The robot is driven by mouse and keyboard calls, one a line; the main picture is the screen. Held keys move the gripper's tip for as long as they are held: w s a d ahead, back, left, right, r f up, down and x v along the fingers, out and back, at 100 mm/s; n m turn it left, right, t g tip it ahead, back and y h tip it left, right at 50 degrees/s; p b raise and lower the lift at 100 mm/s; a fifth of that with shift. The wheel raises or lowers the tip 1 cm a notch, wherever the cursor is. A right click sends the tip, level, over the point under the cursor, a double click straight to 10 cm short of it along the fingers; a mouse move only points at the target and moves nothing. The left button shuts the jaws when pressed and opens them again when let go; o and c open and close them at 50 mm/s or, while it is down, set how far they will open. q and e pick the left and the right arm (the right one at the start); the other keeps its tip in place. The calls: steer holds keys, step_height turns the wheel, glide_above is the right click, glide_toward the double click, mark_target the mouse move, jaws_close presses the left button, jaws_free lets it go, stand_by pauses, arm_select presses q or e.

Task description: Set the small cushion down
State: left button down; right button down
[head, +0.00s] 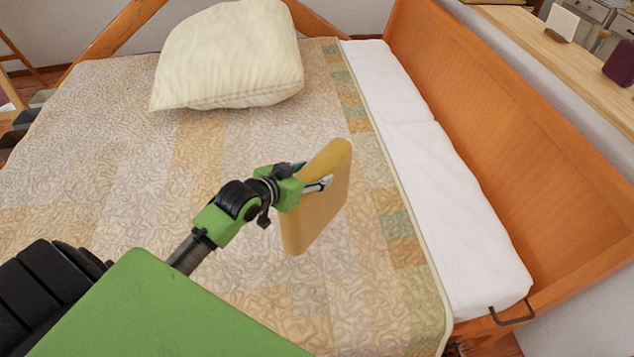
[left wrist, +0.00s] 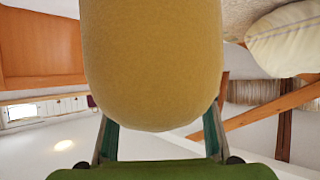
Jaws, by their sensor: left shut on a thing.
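The small cushion (head: 325,205) is mustard yellow with rounded corners. My left gripper (head: 318,186) is shut on its edge and holds it on edge over the bed (head: 215,160). In the left wrist view the cushion (left wrist: 152,60) fills the middle, between the two fingers of the left gripper (left wrist: 160,130). The cushion appears to be above the quilt, but I cannot tell the exact gap. My right gripper is not in view.
A large cream pillow (head: 230,55) lies on the far part of the bed. A white strip of bedding (head: 425,170) runs along the wooden headboard (head: 490,120). The patterned quilt around the cushion is clear. A wooden shelf (head: 570,55) with small objects stands behind the headboard.

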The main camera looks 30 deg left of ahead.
arm_select(q)
steer(key=w+f, duration=0.4)
steer(key=f, duration=0.4)
steer(key=shift+a, duration=0.4)
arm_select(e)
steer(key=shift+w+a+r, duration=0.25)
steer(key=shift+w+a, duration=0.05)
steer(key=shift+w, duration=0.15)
arm_select(q)
steer(key=shift+f, duration=0.15)
steer(key=c, duration=1)
jaws_free()
steer(key=shift+f, duration=0.1)
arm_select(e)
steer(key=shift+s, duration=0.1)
arm_select(q)
steer(key=shift+s, duration=0.1)
step_height(320, 180, up, 6)
glide_above(299, 226)
steer(key=w+a, duration=0.4)
steer(key=shift+s+a, duration=0.1)
steer(key=shift+a, duration=0.05)
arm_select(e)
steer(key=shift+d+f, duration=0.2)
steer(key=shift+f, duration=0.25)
arm_select(q)
steer(key=shift+f, duration=0.1)
